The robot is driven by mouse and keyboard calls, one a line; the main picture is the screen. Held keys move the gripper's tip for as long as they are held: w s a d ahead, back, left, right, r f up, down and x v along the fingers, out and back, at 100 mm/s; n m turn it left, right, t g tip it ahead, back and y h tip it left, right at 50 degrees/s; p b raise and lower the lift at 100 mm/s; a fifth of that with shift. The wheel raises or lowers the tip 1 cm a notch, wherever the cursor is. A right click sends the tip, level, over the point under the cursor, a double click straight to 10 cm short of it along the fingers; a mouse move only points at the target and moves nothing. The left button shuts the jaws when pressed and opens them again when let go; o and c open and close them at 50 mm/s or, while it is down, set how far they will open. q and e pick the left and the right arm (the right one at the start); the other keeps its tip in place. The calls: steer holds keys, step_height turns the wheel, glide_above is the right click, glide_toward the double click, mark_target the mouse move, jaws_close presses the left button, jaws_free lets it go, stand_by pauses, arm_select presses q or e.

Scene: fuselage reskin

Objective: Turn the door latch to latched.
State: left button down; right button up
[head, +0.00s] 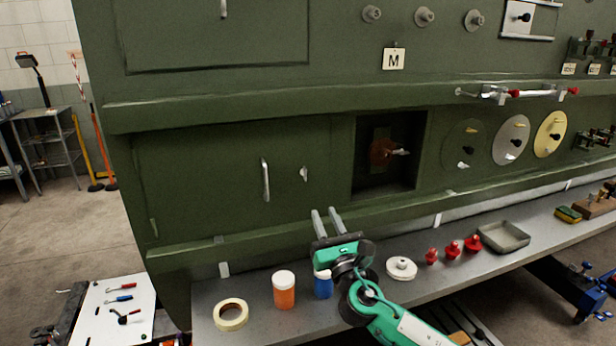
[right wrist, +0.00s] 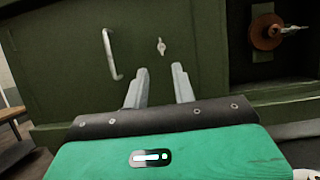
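The green door panel (head: 230,180) has a vertical bar handle (head: 265,179) and, to its right, a small metal latch (head: 304,174). In the right wrist view the latch (right wrist: 161,46) stands roughly upright, to the right of the handle (right wrist: 112,54). My right gripper (head: 326,222) is below and a little right of the latch in the head view, apart from it. Its two grey fingers are spread with nothing between them. In the right wrist view the fingertips (right wrist: 160,70) point towards the panel just below the latch. My left gripper is not in view.
A recess (head: 390,150) with a reddish-brown round part (head: 383,152) is right of the door. The shelf below holds a tape roll (head: 231,315), an orange jar (head: 284,290), a blue-bodied jar (head: 323,284), a white disc (head: 401,268), red knobbed pieces (head: 452,249) and a grey tray (head: 503,237).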

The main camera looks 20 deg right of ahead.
mark_target(306, 172)
steer(key=p+x, duration=0.3)
steer(key=x, duration=0.9)
steer(key=shift+p, duration=0.3)
steer(key=shift+x, duration=0.75)
steer(key=shift+f, duration=0.1)
jaws_close()
